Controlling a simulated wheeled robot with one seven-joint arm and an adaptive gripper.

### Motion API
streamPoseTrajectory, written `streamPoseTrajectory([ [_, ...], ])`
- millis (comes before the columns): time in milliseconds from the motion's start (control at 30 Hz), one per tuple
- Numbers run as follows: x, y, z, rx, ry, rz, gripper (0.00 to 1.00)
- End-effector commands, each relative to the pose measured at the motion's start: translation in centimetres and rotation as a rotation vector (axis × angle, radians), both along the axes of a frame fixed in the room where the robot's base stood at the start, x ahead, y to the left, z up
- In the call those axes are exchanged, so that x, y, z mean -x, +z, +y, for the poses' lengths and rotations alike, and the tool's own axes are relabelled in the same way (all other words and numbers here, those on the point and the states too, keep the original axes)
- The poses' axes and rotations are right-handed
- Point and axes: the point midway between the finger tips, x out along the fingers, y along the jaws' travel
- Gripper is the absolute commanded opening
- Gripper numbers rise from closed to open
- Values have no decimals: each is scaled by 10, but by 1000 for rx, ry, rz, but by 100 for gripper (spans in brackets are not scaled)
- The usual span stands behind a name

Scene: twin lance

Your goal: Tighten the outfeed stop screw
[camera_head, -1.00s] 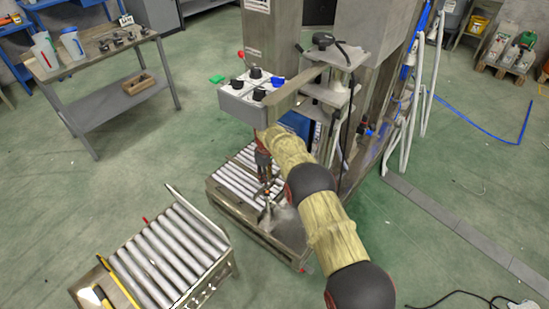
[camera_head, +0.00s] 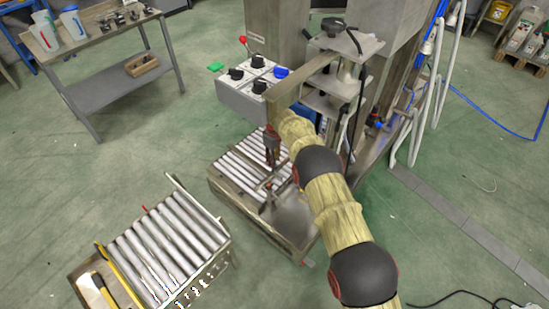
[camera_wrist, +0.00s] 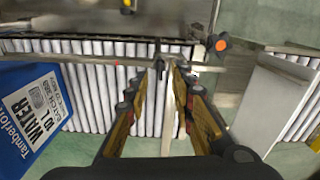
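My gripper (camera_head: 271,150) hangs over the right-hand roller bed (camera_head: 240,172) beside the machine column in the head view. In the wrist view, the two fingers of my gripper (camera_wrist: 162,84) are apart, with rollers and a pale upright strip visible between them. A small dark fitting (camera_wrist: 159,66) on a grey crossbar (camera_wrist: 110,61) shows just beyond the fingertips; I cannot tell whether it is the stop screw or whether the fingers touch it. An orange-centred dark knob (camera_wrist: 220,43) sits right of the fingertips, apart from them.
A blue water bag (camera_wrist: 32,112) lies left in the wrist view; a grey panel (camera_wrist: 268,98) stands right. The control box (camera_head: 250,88) is close above the gripper. A second roller conveyor (camera_head: 165,245) is front left, a workbench (camera_head: 105,65) back left. Green floor lies between.

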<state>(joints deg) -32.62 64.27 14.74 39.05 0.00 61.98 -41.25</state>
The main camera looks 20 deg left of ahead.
Motion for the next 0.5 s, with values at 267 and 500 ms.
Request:
streamPoseTrajectory([
  [267, 0, -27, 0, -1, 0, 0, 24],
  [500, 0, -47, 0, 0, 0, 0, 24],
])
